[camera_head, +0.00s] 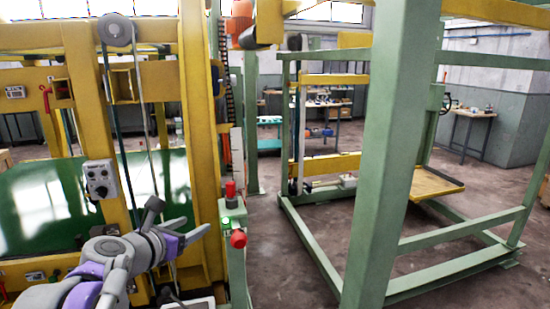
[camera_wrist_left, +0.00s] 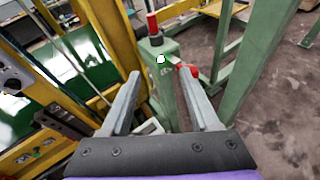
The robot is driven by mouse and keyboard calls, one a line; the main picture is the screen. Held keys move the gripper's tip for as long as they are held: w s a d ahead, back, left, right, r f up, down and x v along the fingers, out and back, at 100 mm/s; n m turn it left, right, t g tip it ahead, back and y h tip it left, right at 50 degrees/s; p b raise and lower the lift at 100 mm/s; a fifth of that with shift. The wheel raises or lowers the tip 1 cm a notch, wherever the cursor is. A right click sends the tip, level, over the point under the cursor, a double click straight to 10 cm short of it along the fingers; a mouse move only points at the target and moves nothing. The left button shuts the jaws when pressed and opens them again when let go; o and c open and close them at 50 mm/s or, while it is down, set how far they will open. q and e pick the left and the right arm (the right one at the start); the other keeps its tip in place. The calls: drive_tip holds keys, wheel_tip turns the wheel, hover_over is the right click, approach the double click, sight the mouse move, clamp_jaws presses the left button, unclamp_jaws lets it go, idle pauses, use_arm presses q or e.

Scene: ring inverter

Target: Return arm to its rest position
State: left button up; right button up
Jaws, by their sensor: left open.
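My left gripper (camera_head: 180,218) is at the lower left of the head view, on a grey and purple arm that comes in from the bottom left. Its jaws are open and empty. In the left wrist view the two grey fingers (camera_wrist_left: 160,76) stand apart with nothing between them. Beyond them is a green post (camera_wrist_left: 160,60) with a red knob on its side and a red part on top. In the head view the same post (camera_head: 237,270) stands just right of the gripper. My right gripper is not in view.
A yellow machine frame (camera_head: 195,100) with a grey dial box (camera_head: 100,178) and a shiny green panel (camera_head: 40,205) stands at the left. A large green frame (camera_head: 385,150) fills the right. Bare floor (camera_head: 285,260) lies between them. Workbenches (camera_head: 470,115) stand at the back.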

use_arm(q)
drive_tip(key=s+d+f+m+g, duration=0.25)
drive_tip(key=s+f+m, duration=0.25)
drive_tip(key=f+m, duration=0.3)
drive_tip(key=s+d+f+m+g, duration=0.2)
drive_tip(key=s+d+f+m, duration=0.1)
drive_tip(key=s+f+m, duration=0.4)
drive_tip(key=s+a+f+m+g+y, duration=0.2)
drive_tip(key=s+f+m, duration=0.5)
drive_tip(key=f+m, duration=0.1)
drive_tip(key=s+a+f+m+g+y, duration=0.1)
drive_tip(key=s+a+f+m+g, duration=0.1)
drive_tip(key=s+f+m, duration=0.6)
drive_tip(key=shift+a+m+y+p, duration=0.2)
drive_tip(key=shift+m+y+p, duration=0.2)
drive_tip(key=shift+p, duration=0.05)
